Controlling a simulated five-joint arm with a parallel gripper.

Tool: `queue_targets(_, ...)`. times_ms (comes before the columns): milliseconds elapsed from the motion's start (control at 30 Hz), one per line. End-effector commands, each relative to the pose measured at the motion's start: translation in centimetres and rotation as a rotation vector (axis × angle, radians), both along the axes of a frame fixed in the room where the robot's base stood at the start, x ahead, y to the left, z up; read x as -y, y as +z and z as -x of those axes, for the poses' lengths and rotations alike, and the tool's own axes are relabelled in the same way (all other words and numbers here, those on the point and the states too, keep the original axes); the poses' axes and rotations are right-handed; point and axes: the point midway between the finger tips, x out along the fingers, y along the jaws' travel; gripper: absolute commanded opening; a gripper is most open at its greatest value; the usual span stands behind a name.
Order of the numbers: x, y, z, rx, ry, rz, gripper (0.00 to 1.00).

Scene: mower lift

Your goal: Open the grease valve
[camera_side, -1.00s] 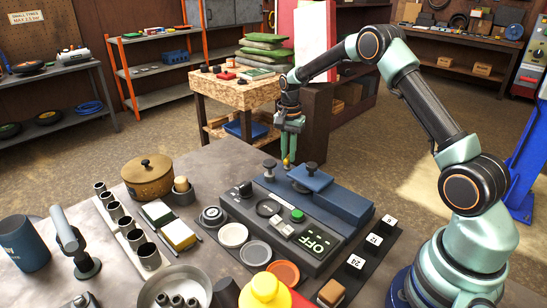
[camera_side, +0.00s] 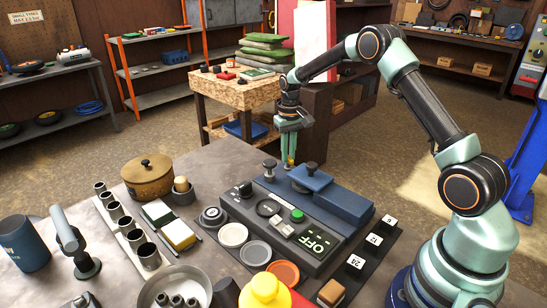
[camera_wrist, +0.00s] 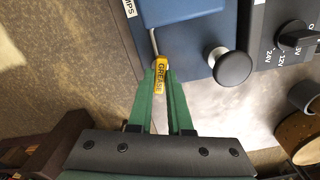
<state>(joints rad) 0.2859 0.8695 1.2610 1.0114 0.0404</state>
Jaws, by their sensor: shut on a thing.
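The grease valve shows in the wrist view as a small yellow handle (camera_wrist: 159,75) lettered GREASE, with a thin metal rod running up beside the blue block (camera_wrist: 180,35). In the side view the yellow handle (camera_side: 290,164) is a small spot at the back edge of the blue unit. My gripper (camera_wrist: 160,72) has its two green fingers closed on the handle, one on each side. In the side view my gripper (camera_side: 289,158) points straight down there. The fingers hide part of the handle's sides and the valve's lower part.
A black knob (camera_wrist: 234,67) stands close right of the handle in the wrist view. The grey control box (camera_side: 285,235) lies in front. Open floor lies behind the bench.

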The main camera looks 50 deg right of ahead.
Motion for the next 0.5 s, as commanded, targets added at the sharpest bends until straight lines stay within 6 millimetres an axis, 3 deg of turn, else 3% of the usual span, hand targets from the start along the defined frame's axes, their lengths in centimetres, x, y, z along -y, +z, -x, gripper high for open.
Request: queue_targets(500, 0.03, 0.23, -0.01, 0.000, 0.301, 0.000, 0.00)
